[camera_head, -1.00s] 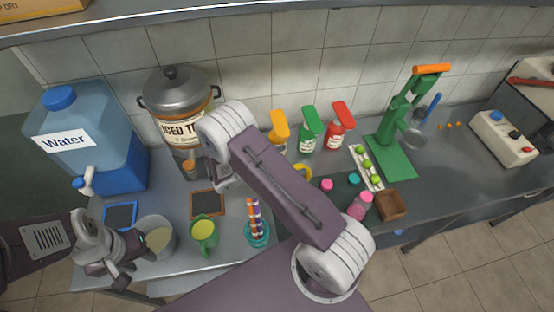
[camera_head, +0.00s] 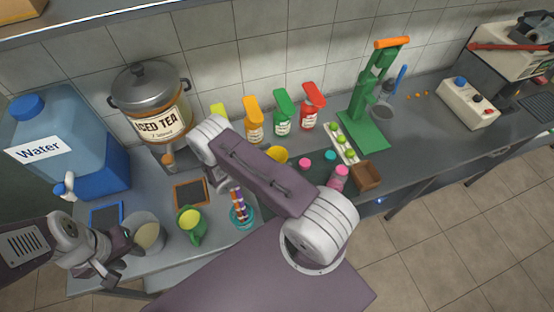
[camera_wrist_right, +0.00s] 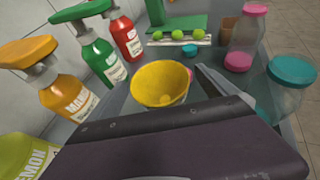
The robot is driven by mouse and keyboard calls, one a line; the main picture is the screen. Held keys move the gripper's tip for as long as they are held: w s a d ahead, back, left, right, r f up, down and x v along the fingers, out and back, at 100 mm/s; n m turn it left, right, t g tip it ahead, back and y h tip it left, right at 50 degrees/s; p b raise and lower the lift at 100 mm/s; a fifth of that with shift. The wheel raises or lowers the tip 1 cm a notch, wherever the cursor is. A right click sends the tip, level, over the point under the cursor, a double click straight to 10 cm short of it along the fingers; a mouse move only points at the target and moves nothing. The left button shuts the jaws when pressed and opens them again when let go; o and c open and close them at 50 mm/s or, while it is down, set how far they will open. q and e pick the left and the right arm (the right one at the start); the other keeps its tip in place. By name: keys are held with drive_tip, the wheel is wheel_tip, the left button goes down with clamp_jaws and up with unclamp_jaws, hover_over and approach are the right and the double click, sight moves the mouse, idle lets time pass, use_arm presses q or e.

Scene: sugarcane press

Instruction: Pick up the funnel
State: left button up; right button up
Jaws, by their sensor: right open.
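The yellow funnel (camera_head: 278,154), by its looks, stands on the counter behind my right arm, which hides part of it. In the right wrist view its wide round mouth (camera_wrist_right: 160,80) faces up, between and beyond my fingers. My right gripper (camera_head: 221,182) is mostly hidden by its own arm in the head view; it is open and empty, with the funnel ahead of it. I cannot tell whether its fingers touch the funnel. My left gripper (camera_head: 112,272) is at the lower left, by a pale bucket (camera_head: 147,234); its jaw opening is unclear.
Syrup bottles, including a green one (camera_wrist_right: 95,55) and an orange one (camera_wrist_right: 50,82), stand left of the funnel. A pink-lidded jar (camera_wrist_right: 247,35) and a teal-lidded jar (camera_wrist_right: 285,85) stand to the right. A green press (camera_head: 366,110) is farther along.

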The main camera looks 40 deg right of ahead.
sight(283, 153)
drive_tip(key=x, duration=0.4)
drive_tip(key=shift+w+d+p, duration=0.1)
drive_tip(key=shift+p, duration=0.3)
drive_tip(key=shift+d+f, duration=0.1)
drive_tip(key=c, duration=1.4)
wheel_tip(283, 153, up, 10)
drive_tip(key=shift+b, duration=0.75)
